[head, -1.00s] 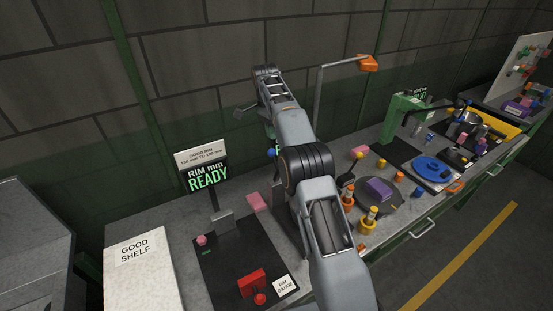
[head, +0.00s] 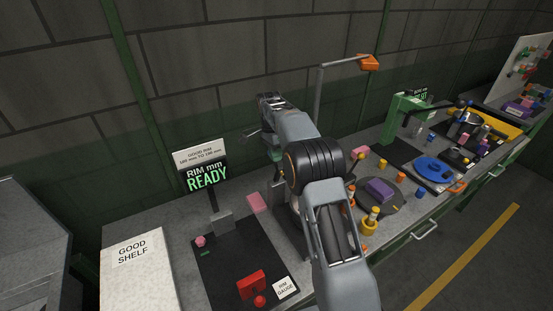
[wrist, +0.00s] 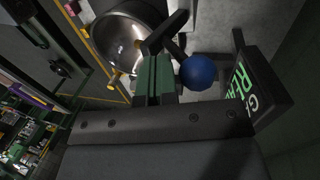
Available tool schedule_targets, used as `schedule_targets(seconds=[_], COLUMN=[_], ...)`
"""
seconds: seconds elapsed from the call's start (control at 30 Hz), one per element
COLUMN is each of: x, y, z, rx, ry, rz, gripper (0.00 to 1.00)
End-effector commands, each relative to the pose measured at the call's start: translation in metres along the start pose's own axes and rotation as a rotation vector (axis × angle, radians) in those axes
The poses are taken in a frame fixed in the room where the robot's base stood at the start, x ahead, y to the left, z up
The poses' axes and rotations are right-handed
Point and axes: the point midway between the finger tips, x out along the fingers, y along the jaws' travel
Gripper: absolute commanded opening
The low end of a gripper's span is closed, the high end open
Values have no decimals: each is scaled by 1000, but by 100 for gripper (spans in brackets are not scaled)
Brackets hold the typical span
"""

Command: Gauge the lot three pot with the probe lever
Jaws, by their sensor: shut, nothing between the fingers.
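A steel pot (wrist: 116,42) with a shiny open rim shows at the top of the wrist view; no lot mark is readable on it. A blue ball knob (wrist: 197,72) on a dark stem, seemingly the probe lever, lies just right of my gripper. My gripper (wrist: 153,62) shows as two green fingers shut together and empty, between the pot and the knob. I cannot tell whether the fingers touch the stem. A lit display (wrist: 243,82) stands at the right.
The rim gauge (head: 250,279) with its red block and the RIM mm READY sign (head: 206,176) stand left of my arm. The good shelf (head: 138,275) is bare. A turntable with a purple block (head: 380,190), a green press (head: 408,105) and a blue disc (head: 433,168) stand right.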

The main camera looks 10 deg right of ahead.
Motion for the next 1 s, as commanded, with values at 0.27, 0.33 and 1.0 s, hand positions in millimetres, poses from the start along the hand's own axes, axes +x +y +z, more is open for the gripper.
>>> schedule_targets(seconds=[0.27,0.33,1.0], x=[13,13,16], y=[0,0,0], z=[0,0,0], rx=[0,0,-3], ry=[0,0,1], rz=[-1,-1,-72], gripper=[0,0,0])
